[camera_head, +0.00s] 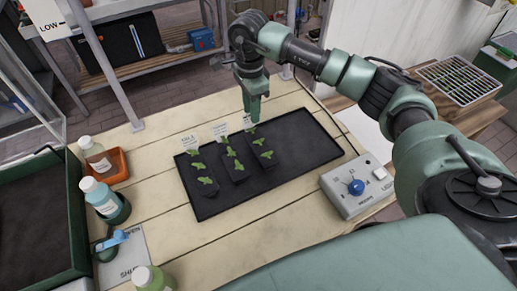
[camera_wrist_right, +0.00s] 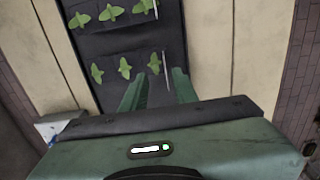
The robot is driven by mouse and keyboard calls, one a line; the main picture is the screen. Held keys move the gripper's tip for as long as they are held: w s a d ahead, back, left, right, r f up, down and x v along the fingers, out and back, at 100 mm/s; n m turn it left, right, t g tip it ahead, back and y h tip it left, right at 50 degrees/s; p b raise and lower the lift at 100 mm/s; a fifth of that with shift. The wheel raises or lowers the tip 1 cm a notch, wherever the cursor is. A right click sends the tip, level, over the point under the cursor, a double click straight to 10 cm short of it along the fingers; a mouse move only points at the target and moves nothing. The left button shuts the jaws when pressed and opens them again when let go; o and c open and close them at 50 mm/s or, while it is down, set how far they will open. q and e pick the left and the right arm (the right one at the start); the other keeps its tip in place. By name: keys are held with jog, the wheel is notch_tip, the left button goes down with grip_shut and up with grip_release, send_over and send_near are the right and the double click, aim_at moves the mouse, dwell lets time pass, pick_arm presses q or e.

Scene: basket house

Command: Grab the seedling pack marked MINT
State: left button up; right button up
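Three dark seedling packs with green sprouts stand side by side on a black tray (camera_head: 305,150): left (camera_head: 204,188), middle (camera_head: 234,172) and right (camera_head: 264,160). Each has a small white label at its far end. The lettering is too small to read surely, so I cannot tell which is MINT. My right gripper (camera_head: 254,114) is above the right pack's label, partly hiding it. In the right wrist view its fingers (camera_wrist_right: 162,88) are apart, with a thin label (camera_wrist_right: 166,66) edge-on between them in the picture. I cannot tell whether they touch it. My left gripper is out of view.
Bottles (camera_head: 100,196) in holders and a dark green-rimmed bin (camera_head: 76,215) are at the left. A grey control box with a blue knob (camera_head: 356,187) sits right of the tray. A metal post (camera_head: 110,60) stands at the table's far edge.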

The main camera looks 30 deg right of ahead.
aim_at(250, 130)
jog(key=f, duration=0.1)
jog(key=f+p, duration=0.1)
jog(key=f, duration=0.1)
jog(key=w+f, duration=0.1)
jog(key=shift+a+f+p, duration=0.2)
jog(key=shift+f+p, duration=0.15)
jog(key=shift+p, duration=0.05)
jog(key=shift+f, duration=0.5)
grip_shut()
dwell(0.6)
